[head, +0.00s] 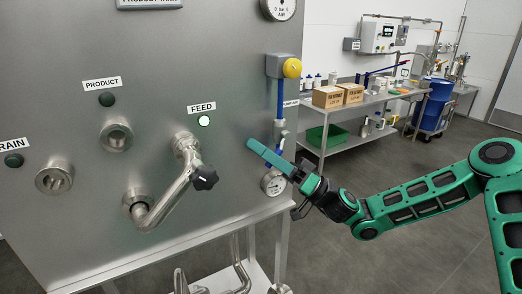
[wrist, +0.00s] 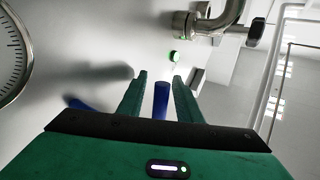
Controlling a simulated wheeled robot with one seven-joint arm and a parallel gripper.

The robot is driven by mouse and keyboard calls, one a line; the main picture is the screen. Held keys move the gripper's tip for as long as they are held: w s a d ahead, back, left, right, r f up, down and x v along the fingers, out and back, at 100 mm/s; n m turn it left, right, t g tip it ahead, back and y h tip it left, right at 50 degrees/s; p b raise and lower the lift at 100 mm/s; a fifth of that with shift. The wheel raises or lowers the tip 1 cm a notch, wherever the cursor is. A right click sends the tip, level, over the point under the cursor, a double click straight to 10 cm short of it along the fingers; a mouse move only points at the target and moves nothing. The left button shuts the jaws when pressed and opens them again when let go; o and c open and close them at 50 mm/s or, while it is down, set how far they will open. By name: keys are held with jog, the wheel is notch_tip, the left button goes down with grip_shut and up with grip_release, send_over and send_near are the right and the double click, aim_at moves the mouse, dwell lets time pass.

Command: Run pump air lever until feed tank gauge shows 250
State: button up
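My gripper (head: 258,151) is at the right edge of the steel panel, just below a small valve on the blue air line (head: 281,100). In the wrist view its two green fingers (wrist: 159,97) stand apart, with a blue bar (wrist: 161,102) between them, probably the lever handle. A gap shows on both sides of the bar; contact cannot be told. The FEED lamp (head: 204,121) glows whitish green. A small dial (head: 273,182) sits below the gripper, its reading too small. A large dial (wrist: 8,58) is cut off in the wrist view, its needle not visible.
A yellow knob (head: 292,68) tops the air line, below an AIR dial (head: 279,8). A bent steel pipe with a black knob (head: 205,177) juts from the panel left of my gripper. A workbench (head: 345,107) with boxes stands behind.

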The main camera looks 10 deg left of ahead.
jog(key=v, duration=1.1)
jog(key=shift+a, duration=0.1)
